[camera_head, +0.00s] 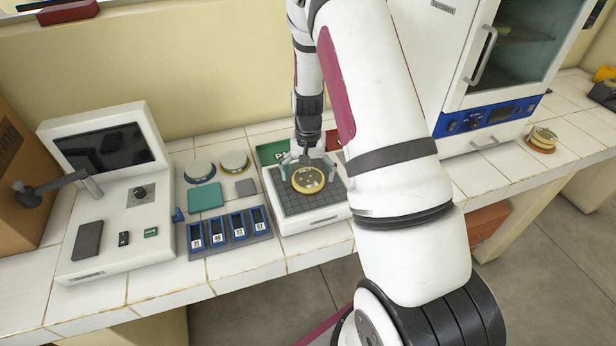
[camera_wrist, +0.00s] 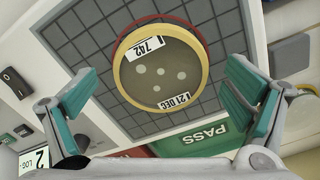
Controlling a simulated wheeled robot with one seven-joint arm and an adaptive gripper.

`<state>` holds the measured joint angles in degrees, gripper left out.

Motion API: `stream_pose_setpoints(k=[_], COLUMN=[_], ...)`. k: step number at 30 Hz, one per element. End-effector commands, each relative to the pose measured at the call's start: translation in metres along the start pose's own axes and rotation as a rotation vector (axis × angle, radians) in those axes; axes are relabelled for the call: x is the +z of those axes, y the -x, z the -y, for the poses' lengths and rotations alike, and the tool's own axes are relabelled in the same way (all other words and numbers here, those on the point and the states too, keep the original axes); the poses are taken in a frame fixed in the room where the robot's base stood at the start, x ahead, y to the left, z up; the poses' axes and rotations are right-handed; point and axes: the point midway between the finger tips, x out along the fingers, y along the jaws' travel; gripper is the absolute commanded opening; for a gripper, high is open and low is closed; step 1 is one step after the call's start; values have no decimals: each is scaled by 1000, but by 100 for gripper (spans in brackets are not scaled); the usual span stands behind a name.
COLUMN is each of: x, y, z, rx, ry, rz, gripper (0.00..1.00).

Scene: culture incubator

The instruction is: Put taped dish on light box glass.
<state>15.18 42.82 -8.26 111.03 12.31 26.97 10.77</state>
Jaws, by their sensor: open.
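A round dish (camera_head: 308,181) with a yellow taped rim lies flat on the dark gridded glass (camera_head: 290,203) of a low white box. In the wrist view the dish (camera_wrist: 160,75) shows labels "742" and "21 DEC", several pale spots, and a dark red edge on its far side. The gridded glass (camera_wrist: 85,60) spreads around it. My gripper (camera_head: 308,161) is open above the dish. In the wrist view the teal fingers of my gripper (camera_wrist: 160,100) stand wide apart on either side, with visible gaps to the dish.
A green PASS plate (camera_wrist: 205,138) and a red piece lie behind the box. Left are two more dishes (camera_head: 234,161), a teal block (camera_head: 205,197), a rack of blue holders (camera_head: 230,233) and a screen device (camera_head: 110,200). Right are the incubator (camera_head: 490,70) and stacked dishes (camera_head: 542,138).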

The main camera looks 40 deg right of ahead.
Motion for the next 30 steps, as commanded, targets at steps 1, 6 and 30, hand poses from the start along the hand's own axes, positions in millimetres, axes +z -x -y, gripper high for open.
stream_pose_setpoints(k=[1, 6, 30], x=[-2, -2, 41], y=[7, 38, 184], z=[1, 2, 22], rx=[-2, -3, -69], ry=[0, 1, 129], rz=[-3, -4, -72], gripper=[95, 95, 95])
